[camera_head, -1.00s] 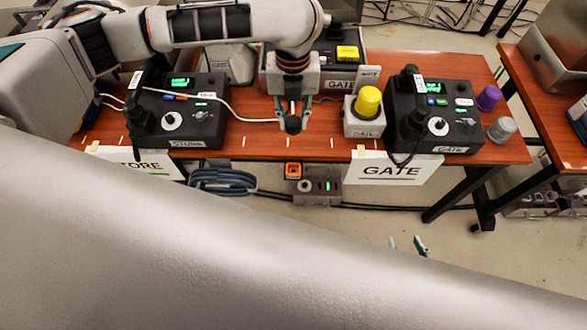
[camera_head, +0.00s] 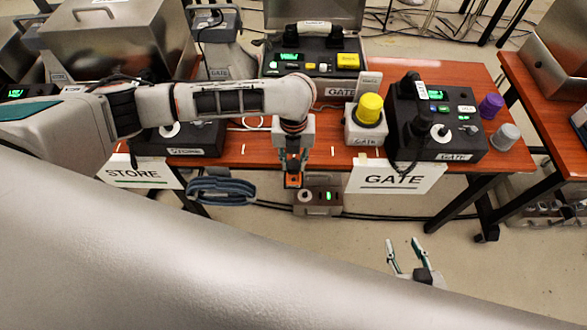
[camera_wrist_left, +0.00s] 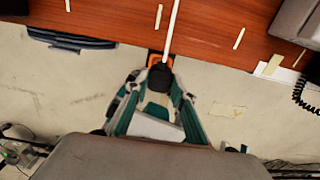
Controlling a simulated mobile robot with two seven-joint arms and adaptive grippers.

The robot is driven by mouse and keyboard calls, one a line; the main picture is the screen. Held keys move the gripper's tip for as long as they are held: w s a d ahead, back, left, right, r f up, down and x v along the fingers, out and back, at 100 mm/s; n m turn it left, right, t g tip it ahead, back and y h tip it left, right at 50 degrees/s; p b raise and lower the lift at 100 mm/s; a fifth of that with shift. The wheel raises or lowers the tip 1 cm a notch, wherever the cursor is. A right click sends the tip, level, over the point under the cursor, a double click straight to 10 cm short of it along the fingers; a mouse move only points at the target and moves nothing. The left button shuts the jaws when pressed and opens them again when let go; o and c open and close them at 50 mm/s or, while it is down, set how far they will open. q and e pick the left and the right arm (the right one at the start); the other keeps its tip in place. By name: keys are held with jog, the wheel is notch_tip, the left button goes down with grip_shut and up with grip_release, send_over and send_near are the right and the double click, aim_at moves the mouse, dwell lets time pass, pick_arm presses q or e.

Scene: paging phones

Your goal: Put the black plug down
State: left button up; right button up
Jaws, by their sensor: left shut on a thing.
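My left gripper (camera_head: 292,172) hangs at the front edge of the table, just in front of the orange socket (camera_head: 293,181) on a grey box (camera_head: 320,200) below the edge. In the left wrist view its fingers (camera_wrist_left: 160,84) are shut on the black plug (camera_wrist_left: 160,76), which has a white cable running up from it. The orange socket (camera_wrist_left: 153,57) shows partly behind the plug there; whether they touch I cannot tell. The plug is hard to make out in the head view. My right gripper (camera_head: 407,262) is open and empty, low over the floor.
The wooden table (camera_head: 240,155) carries a GATE phone console (camera_head: 440,125), a yellow-topped lamp (camera_head: 368,110) and a STORE console (camera_head: 180,145), partly hidden by my left arm. A GATE sign (camera_head: 398,177) and coiled blue cable (camera_head: 222,188) hang at the front.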

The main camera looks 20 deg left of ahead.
aim_at(293, 164)
pick_arm(q)
jog(key=shift+f+b, duration=0.3)
jog(key=shift+f, duration=1.6)
jog(key=shift+f, duration=0.3)
jog(key=o, duration=1.1)
jog(key=shift+r, duration=0.1)
